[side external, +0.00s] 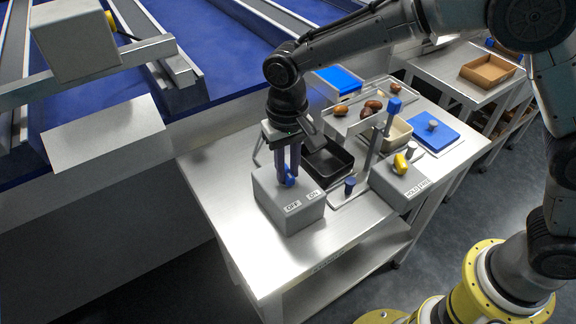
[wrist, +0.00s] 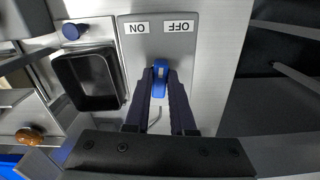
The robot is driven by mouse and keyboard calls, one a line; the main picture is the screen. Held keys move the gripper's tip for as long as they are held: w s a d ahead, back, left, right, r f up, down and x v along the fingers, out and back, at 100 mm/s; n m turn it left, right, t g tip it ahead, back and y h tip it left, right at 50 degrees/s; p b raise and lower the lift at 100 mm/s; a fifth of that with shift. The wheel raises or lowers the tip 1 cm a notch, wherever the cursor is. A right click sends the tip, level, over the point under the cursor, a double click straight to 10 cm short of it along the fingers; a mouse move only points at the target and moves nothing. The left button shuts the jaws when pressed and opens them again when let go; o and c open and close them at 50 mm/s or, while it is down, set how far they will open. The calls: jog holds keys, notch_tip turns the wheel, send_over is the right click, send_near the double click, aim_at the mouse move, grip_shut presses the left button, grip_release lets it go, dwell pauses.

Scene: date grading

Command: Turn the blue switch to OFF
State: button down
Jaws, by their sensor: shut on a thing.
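The blue switch (wrist: 160,80) stands on top of a grey box with OFF and ON labels (side external: 290,215). In the wrist view the switch lies between my gripper's fingertips (wrist: 160,97), roughly midway between the ON label (wrist: 137,28) and the OFF label (wrist: 180,27). My gripper (side external: 289,182) points down at the box from above and is shut on the switch. In the side view the fingers cover most of the switch, so its exact angle is hard to tell there.
A black tray (side external: 345,156) sits right beside the switch box. Brown dates (side external: 374,105) lie farther back. The front left of the table is clear.

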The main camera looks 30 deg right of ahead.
jog(key=m, duration=0.5)
jog(key=shift+a+r, duration=0.1)
jog(key=shift+w+m, duration=0.1)
jog(key=shift+m, duration=0.3)
jog(key=c, duration=0.8)
grip_release()
jog(key=shift+o, duration=0.2)
notch_tip(320, 180, up, 14)
